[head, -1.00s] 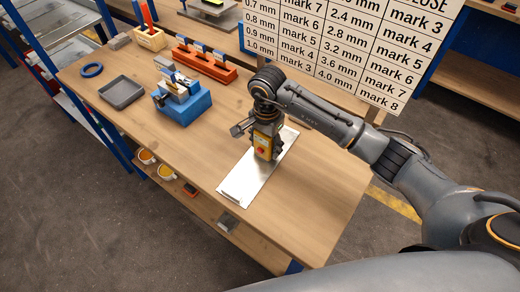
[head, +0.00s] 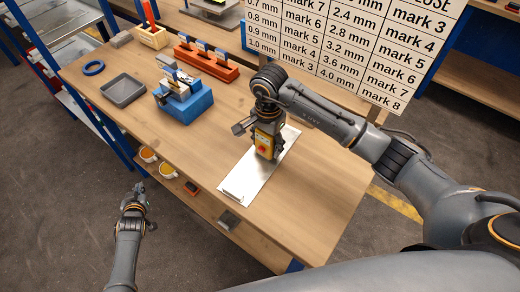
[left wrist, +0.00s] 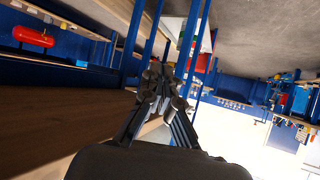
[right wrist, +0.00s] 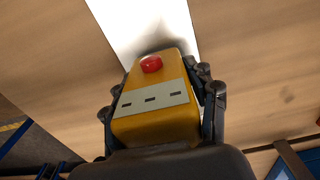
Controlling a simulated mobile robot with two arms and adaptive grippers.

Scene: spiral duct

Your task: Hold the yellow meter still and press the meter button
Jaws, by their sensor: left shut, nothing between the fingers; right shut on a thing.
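The yellow meter (head: 264,146) stands over the bright metal sheet (head: 240,186) on the wooden bench. In the right wrist view the meter (right wrist: 158,119) shows a grey label strip with dark marks and a red button (right wrist: 151,64) near its far end. My right gripper (head: 265,135) is shut on the meter, with its fingers (right wrist: 160,105) along both sides. My left gripper (head: 136,190) is shut and empty, low in front of the bench's near edge, well left of the meter. Its closed fingers also show in the left wrist view (left wrist: 160,80).
A grey tray (head: 122,90), a blue ring (head: 94,68), a blue fixture (head: 184,104) and an orange rack (head: 206,62) stand on the bench's left part. Yellow-filled cups (head: 166,170) sit on the shelf below. A chart board (head: 345,45) stands behind.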

